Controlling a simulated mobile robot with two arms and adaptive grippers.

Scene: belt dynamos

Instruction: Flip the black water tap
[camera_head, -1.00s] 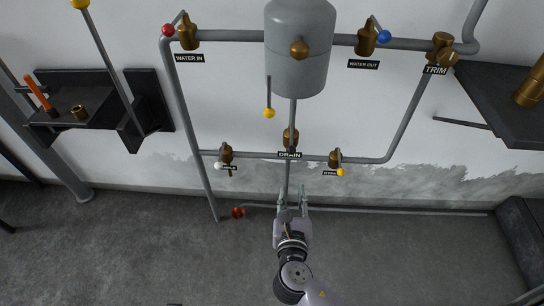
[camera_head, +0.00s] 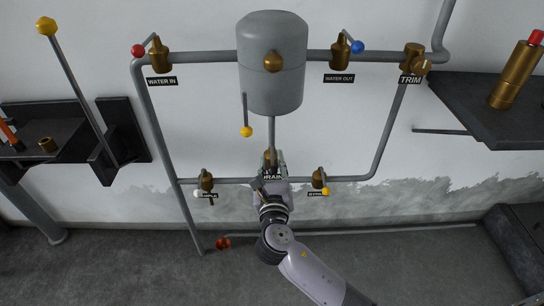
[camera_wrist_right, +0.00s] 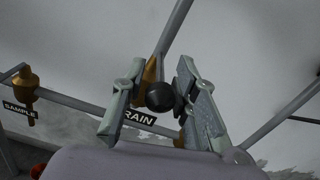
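The black tap knob (camera_wrist_right: 160,95) is a round ball in the right wrist view, in front of the brass drain valve (camera_wrist_right: 150,72). The DRAIN label (camera_wrist_right: 139,118) is partly hidden by a finger. My right gripper (camera_wrist_right: 161,92) is open, with one finger on each side of the knob and small gaps visible; I cannot tell whether either touches it. In the head view, my right gripper (camera_head: 272,157) is at the drain valve on the lower pipe and hides the knob. My left gripper is not in view.
A grey tank (camera_head: 272,65) hangs above the drain. A yellow-knobbed lever (camera_head: 246,131) hangs just above left. The sample valve (camera_head: 206,180) and another yellow-knobbed valve (camera_head: 319,180) flank the gripper. Dark shelves stand at left (camera_head: 75,118) and right (camera_head: 480,112).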

